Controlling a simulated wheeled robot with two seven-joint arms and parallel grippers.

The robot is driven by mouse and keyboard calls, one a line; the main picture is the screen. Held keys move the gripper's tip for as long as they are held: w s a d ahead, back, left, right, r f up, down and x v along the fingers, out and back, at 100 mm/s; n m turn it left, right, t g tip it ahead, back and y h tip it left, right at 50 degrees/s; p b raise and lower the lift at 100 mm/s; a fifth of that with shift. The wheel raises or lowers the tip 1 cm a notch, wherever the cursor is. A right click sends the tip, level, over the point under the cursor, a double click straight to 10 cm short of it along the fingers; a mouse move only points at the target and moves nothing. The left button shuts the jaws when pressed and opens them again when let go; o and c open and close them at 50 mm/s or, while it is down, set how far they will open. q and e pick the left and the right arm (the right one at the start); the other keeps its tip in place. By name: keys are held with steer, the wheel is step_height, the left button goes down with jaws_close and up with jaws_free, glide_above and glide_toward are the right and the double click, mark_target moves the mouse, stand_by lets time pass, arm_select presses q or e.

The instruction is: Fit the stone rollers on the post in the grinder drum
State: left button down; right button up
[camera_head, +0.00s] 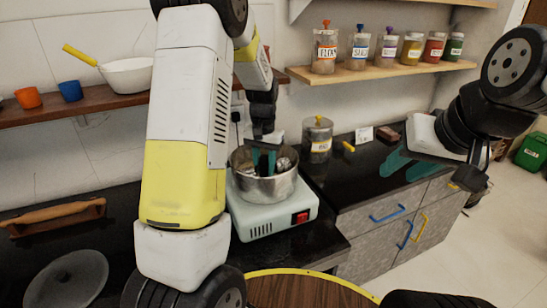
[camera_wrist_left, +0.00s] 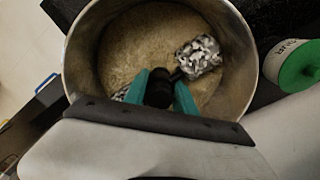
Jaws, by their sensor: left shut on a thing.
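The steel grinder drum (camera_head: 265,188) sits on a pale green base with a red switch. In the left wrist view I look down into the drum (camera_wrist_left: 82,60), with its tan floor. My left gripper (camera_head: 264,160) is inside the drum mouth, its teal fingers shut on the dark hub of the stone rollers (camera_wrist_left: 160,88). One speckled roller (camera_wrist_left: 198,55) shows right of the fingers, and part of another shows at the left. The post is hidden, so I cannot tell whether the hub is around it. My right gripper (camera_head: 405,163) is empty and open over the counter.
A shelf (camera_head: 385,72) with several labelled jars is above. A round wooden table (camera_head: 305,290) is in front.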

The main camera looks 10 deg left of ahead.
arm_select(q)
steer(key=shift+f, duration=0.65)
stand_by(0.8)
steer(key=shift+c, duration=1.9)
jaws_free()
steer(key=shift+f, duration=0.1)
steer(key=shift+r, duration=7.7)
